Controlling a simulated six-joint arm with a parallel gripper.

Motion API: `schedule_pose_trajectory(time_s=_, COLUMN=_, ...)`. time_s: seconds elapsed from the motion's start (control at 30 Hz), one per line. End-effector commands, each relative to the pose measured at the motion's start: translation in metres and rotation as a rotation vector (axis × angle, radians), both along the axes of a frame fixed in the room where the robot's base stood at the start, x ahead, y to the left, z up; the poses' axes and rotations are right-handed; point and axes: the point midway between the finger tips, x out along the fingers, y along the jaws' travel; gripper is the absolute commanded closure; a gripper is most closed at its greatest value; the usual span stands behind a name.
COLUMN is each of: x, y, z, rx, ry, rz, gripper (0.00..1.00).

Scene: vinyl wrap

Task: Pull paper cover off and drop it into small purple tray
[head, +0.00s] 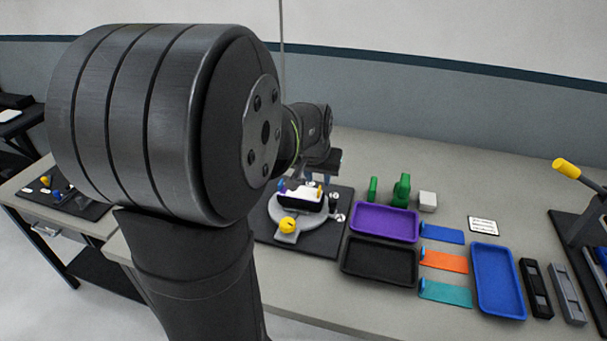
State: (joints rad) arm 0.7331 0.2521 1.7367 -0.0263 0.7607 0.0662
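The purple tray (385,223) lies on the table right of the dark work mat and looks empty. On the mat is a round grey fixture (285,214) with a yellow knob at its front. A black block with a white top (297,191) sits on it. The white top may be the paper cover, but it is too small to be sure. My gripper (313,184) hangs just above and behind the block. Its fingers are small and partly hidden, so I cannot tell whether they are open or touch the white piece.
A black tray (379,262) lies in front of the purple one. Blue, orange (444,261) and teal sheets lie right of it, then a blue tray (497,281). Green pieces (401,190) and a white block (428,201) stand behind. My arm covers much of the left.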

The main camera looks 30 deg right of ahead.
Motion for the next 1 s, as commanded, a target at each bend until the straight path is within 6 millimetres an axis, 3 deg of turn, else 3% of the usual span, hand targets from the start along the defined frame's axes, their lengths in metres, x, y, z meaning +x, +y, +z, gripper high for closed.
schedule_pose_trajectory(time_s=0.1, x=0.005, y=-0.006, z=-0.021, rx=0.002, ry=0.002, rz=0.000, gripper=0.69)
schedule_pose_trajectory(time_s=0.3, x=0.012, y=-0.012, z=-0.040, rx=0.001, ry=0.001, rz=0.000, gripper=0.69)
schedule_pose_trajectory(time_s=0.7, x=0.014, y=-0.014, z=-0.046, rx=-0.001, ry=-0.001, rz=0.000, gripper=0.69)
schedule_pose_trajectory(time_s=0.87, x=0.014, y=-0.014, z=-0.046, rx=-0.001, ry=-0.001, rz=0.000, gripper=0.99)
schedule_pose_trajectory(time_s=1.0, x=0.014, y=-0.014, z=-0.046, rx=-0.001, ry=-0.001, rz=0.000, gripper=1.00)
